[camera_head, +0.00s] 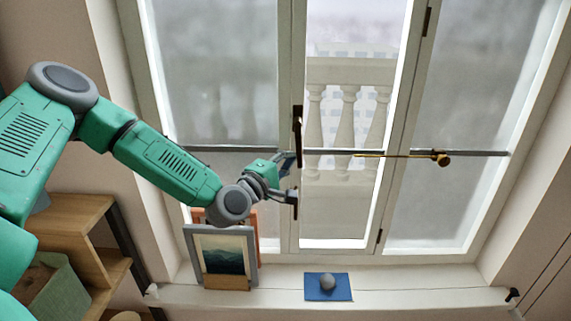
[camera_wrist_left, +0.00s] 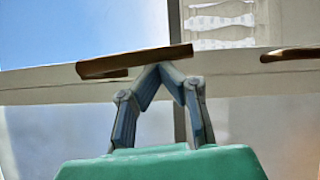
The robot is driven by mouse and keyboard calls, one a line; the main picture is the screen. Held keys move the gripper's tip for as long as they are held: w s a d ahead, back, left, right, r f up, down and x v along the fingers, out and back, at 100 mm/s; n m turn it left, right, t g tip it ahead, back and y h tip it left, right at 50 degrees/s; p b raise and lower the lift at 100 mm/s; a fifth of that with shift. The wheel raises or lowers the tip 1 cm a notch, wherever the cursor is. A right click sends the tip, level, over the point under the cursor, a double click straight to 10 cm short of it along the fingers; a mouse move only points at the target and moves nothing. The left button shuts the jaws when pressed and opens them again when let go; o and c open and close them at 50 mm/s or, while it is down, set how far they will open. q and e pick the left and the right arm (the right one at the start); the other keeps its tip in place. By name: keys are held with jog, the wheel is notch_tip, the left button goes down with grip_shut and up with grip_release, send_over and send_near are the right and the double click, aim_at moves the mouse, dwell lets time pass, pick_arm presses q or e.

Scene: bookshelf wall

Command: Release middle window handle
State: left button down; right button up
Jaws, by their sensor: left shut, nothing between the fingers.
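Two dark handles sit on the white frame between the left pane and the middle window. The upper handle (camera_head: 297,122) stands upright. The lower handle (camera_head: 295,208) is partly covered by my left gripper. My left gripper (camera_head: 292,160) is shut and empty, its fingertips at the frame between the two handles. In the left wrist view, the fingertips (camera_wrist_left: 160,68) meet just below a brown handle bar (camera_wrist_left: 135,60); I cannot tell whether they touch it. Another brown bar (camera_wrist_left: 290,55) shows at the right edge. My right gripper is not in view.
A framed picture (camera_head: 224,256) leans on the sill, below my left forearm. A blue book (camera_head: 340,288) with a grey ball (camera_head: 327,281) lies on the sill. A brass rod (camera_head: 400,156) crosses the right part of the window. A wooden shelf (camera_head: 75,220) stands lower left.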

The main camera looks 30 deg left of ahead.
pick_arm(q)
jog(key=w+d+r+n+t+y+b, duration=0.3)
jog(key=w+d+r+n+y+b, duration=0.2)
jog(key=n+b, duration=1.4)
jog(key=shift+d+r+t+y+b, duration=0.3)
jog(key=shift+d+y+b, duration=2)
jog(key=shift+b, duration=3)
jog(key=shift+w+a+r+y, duration=0.1)
jog(key=shift+a+r+y, duration=0.05)
jog(key=shift+a+y, duration=0.4)
jog(key=s+d+f+b, duration=0.2)
jog(key=s+d+f, duration=0.2)
jog(key=s+f, duration=0.3)
jog(key=shift+s+d+f, duration=0.25)
jog(key=shift+d+f, duration=0.1)
jog(key=shift+f, duration=1.15)
